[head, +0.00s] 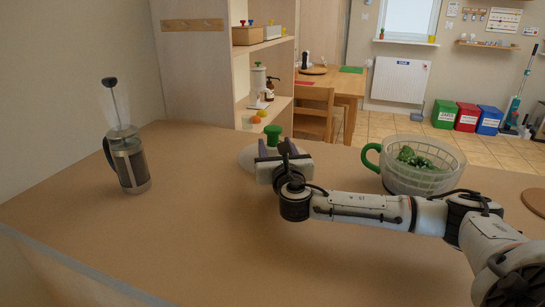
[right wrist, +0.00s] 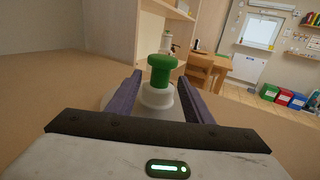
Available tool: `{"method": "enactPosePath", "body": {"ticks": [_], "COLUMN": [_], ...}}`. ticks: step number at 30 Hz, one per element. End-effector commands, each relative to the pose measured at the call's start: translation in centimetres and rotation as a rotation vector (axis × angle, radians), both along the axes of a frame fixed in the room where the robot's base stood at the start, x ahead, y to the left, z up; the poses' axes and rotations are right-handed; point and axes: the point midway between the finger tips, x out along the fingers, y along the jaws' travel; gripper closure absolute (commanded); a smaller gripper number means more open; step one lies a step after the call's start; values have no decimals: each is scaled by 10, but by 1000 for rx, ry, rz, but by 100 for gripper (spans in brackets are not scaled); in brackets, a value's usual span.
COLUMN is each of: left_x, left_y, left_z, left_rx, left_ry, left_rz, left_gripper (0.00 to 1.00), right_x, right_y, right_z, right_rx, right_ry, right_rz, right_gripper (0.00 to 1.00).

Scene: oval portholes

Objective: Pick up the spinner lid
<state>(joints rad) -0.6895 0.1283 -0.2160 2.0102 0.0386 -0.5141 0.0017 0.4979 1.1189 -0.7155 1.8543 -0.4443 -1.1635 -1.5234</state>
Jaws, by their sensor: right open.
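The spinner lid (head: 273,133) lies on the brown counter, a pale lid with a green knob on top; my right gripper hides part of it in the head view. In the right wrist view the green knob and white stem of the lid (right wrist: 161,70) stand upright between the two purple fingers. My right gripper (head: 272,150) is open, with a finger on either side of the stem; I cannot tell whether either touches it. The spinner bowl (head: 423,178), clear with a green handle and leaves inside, stands to the right. My left gripper is not in view.
A French press (head: 128,165) stands at the left of the counter (head: 190,240). A round brown board (head: 535,203) lies at the right edge. The front middle of the counter is clear. A wooden shelf unit (head: 262,85) rises behind the counter.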

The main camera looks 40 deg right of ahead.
Motion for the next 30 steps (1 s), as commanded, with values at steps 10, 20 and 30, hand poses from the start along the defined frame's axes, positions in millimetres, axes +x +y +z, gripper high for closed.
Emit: {"method": "enactPosePath", "body": {"ticks": [10,20,30], "left_x": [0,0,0], "left_y": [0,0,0], "left_z": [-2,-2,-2], "left_rx": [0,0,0], "left_ry": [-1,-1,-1], "left_rz": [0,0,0], "left_gripper": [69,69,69], "right_x": [35,36,36], "right_y": [-26,-27,-27], "right_z": [2,2,3], "right_rx": [2,0,-1], "right_ry": [-1,0,-3], "right_rz": [-1,0,-1], "right_gripper": [54,69,100]}}
